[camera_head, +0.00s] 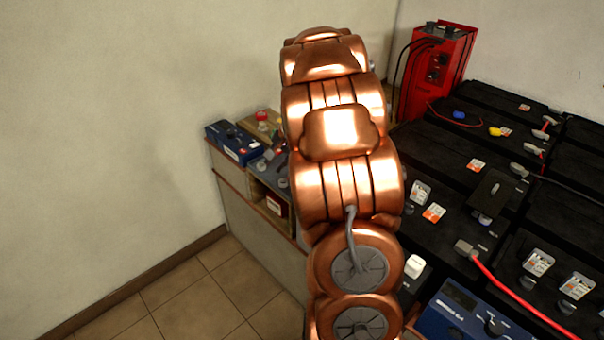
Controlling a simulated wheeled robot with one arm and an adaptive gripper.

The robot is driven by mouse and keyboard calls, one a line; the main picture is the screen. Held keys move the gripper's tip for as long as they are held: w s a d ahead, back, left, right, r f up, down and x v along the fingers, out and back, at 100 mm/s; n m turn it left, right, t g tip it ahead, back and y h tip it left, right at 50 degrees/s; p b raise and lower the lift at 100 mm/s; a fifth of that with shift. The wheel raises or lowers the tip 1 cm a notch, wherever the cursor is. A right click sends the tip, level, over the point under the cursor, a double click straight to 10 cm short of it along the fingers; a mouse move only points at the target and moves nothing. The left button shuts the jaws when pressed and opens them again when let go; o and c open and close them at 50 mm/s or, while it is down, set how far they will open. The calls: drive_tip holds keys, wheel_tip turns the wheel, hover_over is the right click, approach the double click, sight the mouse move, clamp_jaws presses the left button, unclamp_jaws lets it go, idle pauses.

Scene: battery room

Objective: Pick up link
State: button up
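My copper-coloured arm (340,130) rises through the middle of the view and hides part of the bench behind it. My gripper is not in view. I cannot tell for sure which thing is the link. A flat dark plate (490,192) lies on the black batteries at the right, with a light metal end showing. Several grey terminal connectors sit on the batteries, one of them with a red cable (465,248).
Black batteries (445,150) fill the right side. A red charger (437,75) stands at the back, and a blue device (465,318) sits at the front. A blue box (233,143) rests on the bench's left end. The tiled floor (190,300) at lower left is clear.

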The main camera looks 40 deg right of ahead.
drive_tip(key=w+d+f+m+t+h+b, duration=0.15)
drive_tip(key=d+f, duration=0.25)
drive_tip(key=d, duration=0.4)
drive_tip(key=s+d+f+m+b, duration=0.1)
drive_tip(key=d+f+m, duration=0.25)
drive_tip(key=d, duration=0.45)
drive_tip(key=shift+n, duration=0.4)
drive_tip(key=shift+d+p+x, duration=0.1)
drive_tip(key=shift+p+x, duration=0.25)
drive_tip(key=shift+x, duration=1.65)
drive_tip(key=shift+d+p+x, duration=0.15)
drive_tip(key=shift+p+x, duration=0.15)
drive_tip(key=shift+x, duration=1.7)
drive_tip(key=shift+w, duration=0.1)
clamp_jaws()
